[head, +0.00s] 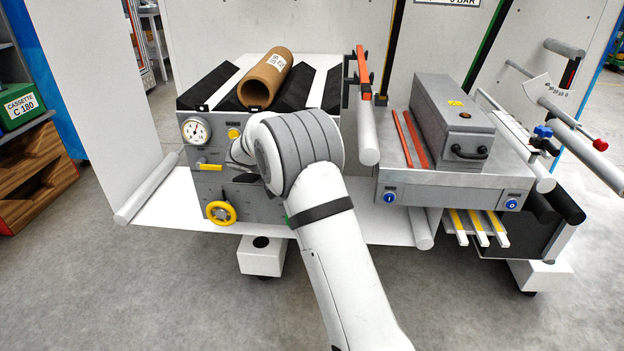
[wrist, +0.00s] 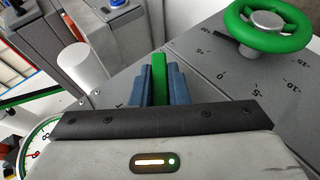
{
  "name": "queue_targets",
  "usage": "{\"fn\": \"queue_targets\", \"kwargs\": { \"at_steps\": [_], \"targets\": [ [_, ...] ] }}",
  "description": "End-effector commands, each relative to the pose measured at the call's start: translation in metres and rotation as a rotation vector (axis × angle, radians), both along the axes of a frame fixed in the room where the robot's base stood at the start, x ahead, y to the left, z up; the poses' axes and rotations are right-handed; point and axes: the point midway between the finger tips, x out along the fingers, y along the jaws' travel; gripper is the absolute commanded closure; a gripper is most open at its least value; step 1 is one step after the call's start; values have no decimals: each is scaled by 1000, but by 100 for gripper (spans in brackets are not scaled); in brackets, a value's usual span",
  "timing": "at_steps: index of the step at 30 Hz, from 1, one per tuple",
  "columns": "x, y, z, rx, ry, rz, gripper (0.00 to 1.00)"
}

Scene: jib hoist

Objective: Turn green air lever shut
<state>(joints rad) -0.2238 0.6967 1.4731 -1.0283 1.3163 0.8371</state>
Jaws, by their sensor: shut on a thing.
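The green lever (wrist: 158,72) shows in the wrist view as a narrow green bar between the blue fingers of my gripper (wrist: 159,84). The fingers are shut on it from both sides. The lever's lower part and pivot are hidden behind the fingers and the dark edge of my gripper. In the head view my arm covers the lever and my gripper at the front of the grey machine panel (head: 245,209).
A green handwheel (wrist: 268,22) with a printed scale stands right of my gripper; a green-rimmed gauge (wrist: 36,148) is at lower left. The head view shows a yellow handwheel (head: 221,212), a yellow lever (head: 209,166) and a cardboard roll (head: 266,79) on top.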

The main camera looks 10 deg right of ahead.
Motion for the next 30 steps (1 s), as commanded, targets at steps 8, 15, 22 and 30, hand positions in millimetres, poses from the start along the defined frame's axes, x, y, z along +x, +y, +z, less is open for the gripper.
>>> {"fn": "queue_targets", "kwargs": {
  "at_steps": [8, 15, 22, 30],
  "targets": [
    [-1, -1, 0, 0, 2, -3, 78],
    [-1, -1, -1, 1, 1, -4, 64],
    [-1, 0, 1, 1, 1, -5, 64],
    [-3, 24, 23, 1, 0, -9, 64]
  ]
}}
